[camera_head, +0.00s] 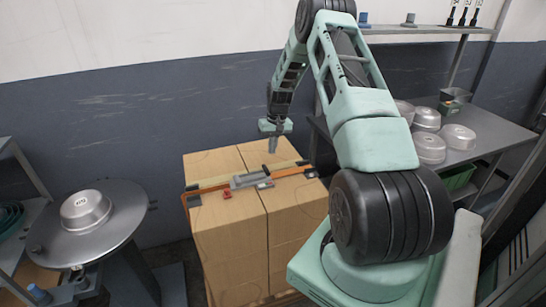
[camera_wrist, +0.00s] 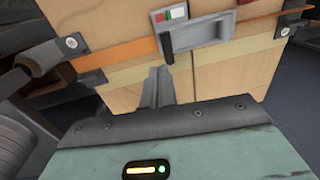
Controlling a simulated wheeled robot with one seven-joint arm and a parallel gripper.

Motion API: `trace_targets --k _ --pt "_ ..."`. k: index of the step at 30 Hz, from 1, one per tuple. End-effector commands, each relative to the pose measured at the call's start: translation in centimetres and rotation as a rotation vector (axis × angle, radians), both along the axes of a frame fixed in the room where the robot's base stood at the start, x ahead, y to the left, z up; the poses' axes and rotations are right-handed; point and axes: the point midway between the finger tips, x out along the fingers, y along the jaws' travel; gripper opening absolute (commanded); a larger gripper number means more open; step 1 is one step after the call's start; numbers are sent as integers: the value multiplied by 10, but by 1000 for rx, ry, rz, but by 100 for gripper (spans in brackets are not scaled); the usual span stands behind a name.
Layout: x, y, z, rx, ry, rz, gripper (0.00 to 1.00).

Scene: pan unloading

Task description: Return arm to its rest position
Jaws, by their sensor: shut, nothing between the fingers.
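My arm is bent, rising from the lower right and folding down towards the boxes.
A round metal table (camera_head: 112,217) at the left bears one silver pan (camera_head: 85,209). A grey table (camera_head: 487,137) at the right bears several pans (camera_head: 459,137). A wall shelf (camera_head: 430,30) hangs above it. Floor shows between the round table and boxes.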

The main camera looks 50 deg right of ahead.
Motion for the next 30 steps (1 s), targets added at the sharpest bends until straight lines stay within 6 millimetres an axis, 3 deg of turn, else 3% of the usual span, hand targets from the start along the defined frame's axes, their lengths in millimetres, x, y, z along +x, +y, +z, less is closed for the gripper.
trace_targets --k 6,10,23,26,29,30 --pt "-4 -6 42 0 -2 2 0" --pt "-5 -9 59 0 -2 2 0" --pt "-7 -10 70 3 0 2 0" --pt "1 9 77 4 -3 33 0" --pt "16 55 91 7 -10 102 0" --pt "22 80 98 8 -14 139 0"
